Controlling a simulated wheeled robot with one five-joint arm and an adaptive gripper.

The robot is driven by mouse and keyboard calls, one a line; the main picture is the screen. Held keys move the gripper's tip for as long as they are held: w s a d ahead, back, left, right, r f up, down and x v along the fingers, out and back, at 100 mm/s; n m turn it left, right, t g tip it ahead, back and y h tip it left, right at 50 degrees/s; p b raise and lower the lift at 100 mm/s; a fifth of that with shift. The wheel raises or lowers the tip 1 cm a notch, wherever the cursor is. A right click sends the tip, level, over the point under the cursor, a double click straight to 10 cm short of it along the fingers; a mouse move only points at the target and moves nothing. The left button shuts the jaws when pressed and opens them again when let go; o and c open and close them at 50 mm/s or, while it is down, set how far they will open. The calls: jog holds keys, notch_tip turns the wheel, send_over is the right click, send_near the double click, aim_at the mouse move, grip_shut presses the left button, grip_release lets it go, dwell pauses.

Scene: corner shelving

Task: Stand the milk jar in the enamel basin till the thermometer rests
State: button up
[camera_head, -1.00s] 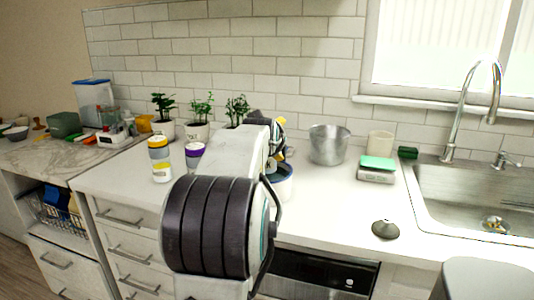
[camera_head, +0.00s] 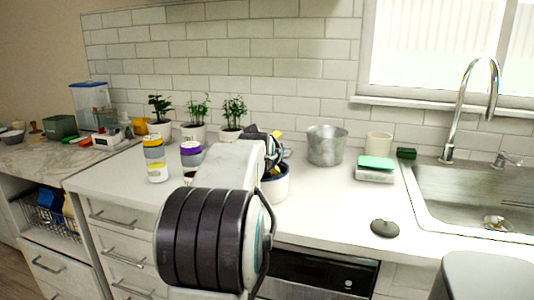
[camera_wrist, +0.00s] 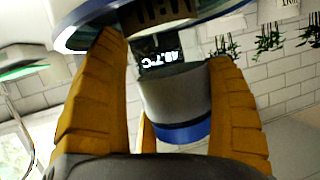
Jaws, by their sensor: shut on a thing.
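My gripper (camera_wrist: 168,62) is shut on a grey jar (camera_wrist: 175,98) with a blue lid, which I take to be the milk jar. The wrist view is upside down, with the lid toward the bottom of the picture. A small dark display (camera_wrist: 158,58) with white digits shows at the jar's far end; its reading is not clear. The enamel basin (camera_head: 280,190), white with a blue rim, stands on the counter partly behind my arm. Its blue rim (camera_wrist: 85,35) curves around the jar's far end in the wrist view. Whether the jar touches the basin floor is hidden.
A yellow-capped jar (camera_head: 155,163) and a purple-capped jar (camera_head: 191,150) stand left of my arm, before potted plants (camera_head: 193,132).

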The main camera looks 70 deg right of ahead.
jog(key=shift+f, duration=0.15)
jog(key=o, duration=1.1)
jog(key=p+v, duration=0.1)
jog(key=v, duration=0.5)
jog(key=r+p+v, duration=0.1)
jog(key=v, duration=0.5)
jog(key=shift+r, duration=0.15)
